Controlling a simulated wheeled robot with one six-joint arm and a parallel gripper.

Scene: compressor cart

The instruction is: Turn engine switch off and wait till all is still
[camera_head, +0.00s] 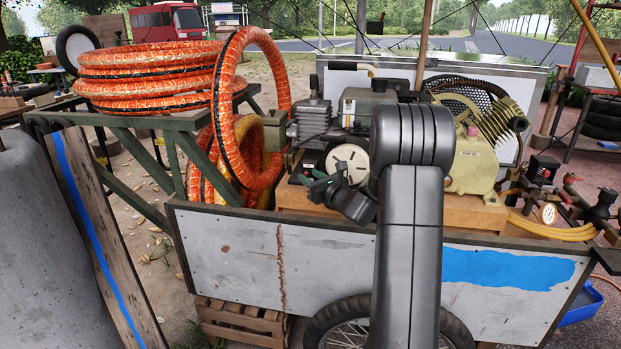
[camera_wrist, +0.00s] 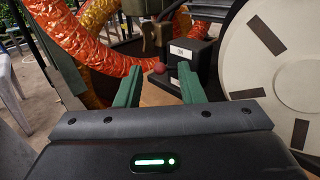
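The engine switch looks to be a small black box (camera_wrist: 203,62) with a white label, which seems to read "ON", in the wrist view. A red ball knob (camera_wrist: 159,68) shows at its left side, framed between my fingertips; I cannot tell whether they touch it. My gripper (camera_wrist: 160,72) has two green fingers standing apart with nothing gripped. In the head view my gripper (camera_head: 312,180) is in front of the engine (camera_head: 371,104), left of its white slotted disc (camera_head: 346,162). The disc fills the right of the wrist view (camera_wrist: 262,50). The switch cannot be made out in the head view.
Orange hose coils (camera_head: 150,75) lie on a green rack (camera_head: 150,125) at left, and one loop hangs close to my gripper. The cart's grey side panel (camera_head: 330,265) is below my arm. A beige compressor (camera_head: 473,165) and a gauge (camera_head: 548,213) are at right.

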